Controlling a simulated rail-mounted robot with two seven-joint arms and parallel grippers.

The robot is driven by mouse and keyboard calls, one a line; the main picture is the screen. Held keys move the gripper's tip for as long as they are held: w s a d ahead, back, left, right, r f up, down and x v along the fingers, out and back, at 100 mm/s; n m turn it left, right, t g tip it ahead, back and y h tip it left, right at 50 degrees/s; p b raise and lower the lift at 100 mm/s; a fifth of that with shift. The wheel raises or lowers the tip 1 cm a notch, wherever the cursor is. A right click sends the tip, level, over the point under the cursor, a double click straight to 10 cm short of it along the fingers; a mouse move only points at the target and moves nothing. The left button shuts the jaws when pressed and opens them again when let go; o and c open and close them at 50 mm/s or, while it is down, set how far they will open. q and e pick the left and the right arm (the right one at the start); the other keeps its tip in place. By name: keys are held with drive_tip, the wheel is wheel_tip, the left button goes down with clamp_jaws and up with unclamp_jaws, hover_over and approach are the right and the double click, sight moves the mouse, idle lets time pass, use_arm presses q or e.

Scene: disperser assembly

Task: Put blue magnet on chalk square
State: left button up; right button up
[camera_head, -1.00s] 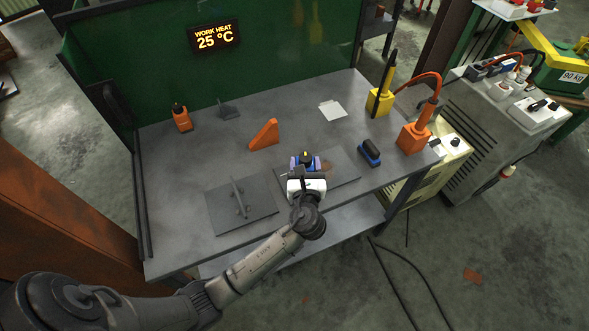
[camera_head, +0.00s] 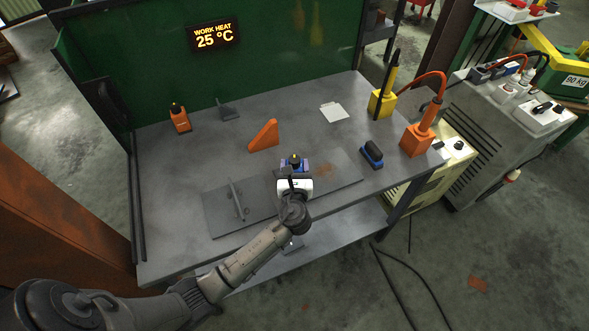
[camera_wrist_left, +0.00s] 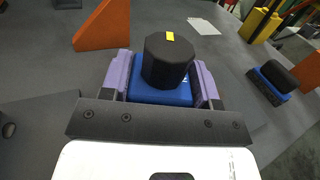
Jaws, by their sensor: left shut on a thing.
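The blue magnet (camera_head: 294,161) has a blue base and a black knob with a yellow mark. It also shows in the left wrist view (camera_wrist_left: 160,92). My left gripper (camera_head: 294,172) is shut on it, with a purple finger on each side of the blue base. The magnet is over the left part of the right-hand dark plate; I cannot tell how far it is above it. A pale flat square (camera_head: 333,112), perhaps the chalk square, lies at the back of the table. It also shows in the wrist view (camera_wrist_left: 203,26). My right gripper is not in view.
An orange wedge (camera_head: 264,136) stands just behind the magnet. A dark plate with a bracket (camera_head: 238,205) lies to the left. A blue-and-black brush-like block (camera_head: 371,155), an orange holder (camera_head: 416,140) and a yellow holder (camera_head: 381,102) stand to the right. The table's middle back is clear.

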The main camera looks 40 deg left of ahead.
use_arm(q)
drive_tip(key=shift+f, duration=0.2)
drive_tip(key=o, duration=1.5)
drive_tip(key=shift+f, duration=0.1)
drive_tip(key=shift+s+d, duration=0.15)
drive_tip(key=p+v, duration=0.1)
drive_tip(key=v, duration=0.9)
drive_tip(key=shift+s+d+p, duration=0.15)
drive_tip(key=shift+s+p, duration=0.1)
drive_tip(key=shift+p, duration=0.15)
drive_tip(key=shift+s+d, duration=0.35)
